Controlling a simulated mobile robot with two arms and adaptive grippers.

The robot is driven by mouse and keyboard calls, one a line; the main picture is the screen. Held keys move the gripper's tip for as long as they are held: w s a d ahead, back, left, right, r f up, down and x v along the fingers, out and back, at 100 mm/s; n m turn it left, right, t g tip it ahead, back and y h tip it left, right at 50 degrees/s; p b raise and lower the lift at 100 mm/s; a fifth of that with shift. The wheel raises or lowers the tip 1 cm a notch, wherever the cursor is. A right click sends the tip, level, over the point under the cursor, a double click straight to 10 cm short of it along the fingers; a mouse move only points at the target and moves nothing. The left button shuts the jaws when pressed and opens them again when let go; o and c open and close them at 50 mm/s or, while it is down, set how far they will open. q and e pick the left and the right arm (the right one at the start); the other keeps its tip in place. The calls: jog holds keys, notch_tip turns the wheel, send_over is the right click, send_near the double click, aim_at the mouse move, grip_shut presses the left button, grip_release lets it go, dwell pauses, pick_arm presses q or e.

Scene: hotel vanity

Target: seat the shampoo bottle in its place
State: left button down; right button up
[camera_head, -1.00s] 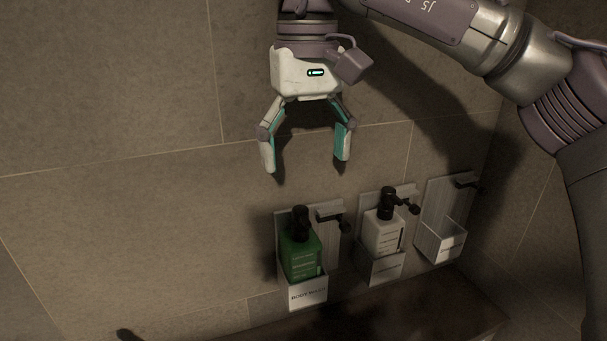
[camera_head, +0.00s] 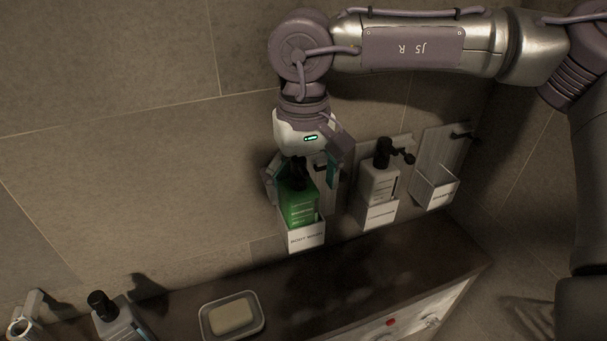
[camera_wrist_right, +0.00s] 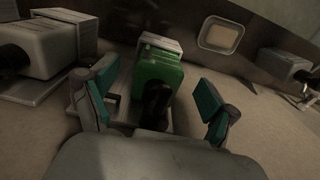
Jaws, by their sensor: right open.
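A green pump bottle (camera_head: 299,205) with a black pump stands in the left wall holder (camera_head: 306,237), labelled body wash. The bottle's own label is too small to read surely. My right gripper (camera_head: 300,180) is open and has come down over the bottle's top, one finger on each side. In the right wrist view, the green bottle (camera_wrist_right: 158,75) lies between the spread fingers of the gripper (camera_wrist_right: 152,97), with a gap on both sides. The right wall holder (camera_head: 437,193), whose label seems to read shampoo, is empty. My left gripper is out of view.
A white pump bottle (camera_head: 379,185) stands in the middle holder (camera_head: 377,214), close right of the green one. The dark counter (camera_head: 350,272) below carries a soap dish (camera_head: 205,322) with soap and another pump bottle (camera_head: 112,318) at left. The counter between is clear.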

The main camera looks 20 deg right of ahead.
jog(key=c, duration=1.5)
jog(key=shift+o, duration=0.2)
jog(key=shift+r+p, duration=2.45)
jog(key=shift+r, duration=1.35)
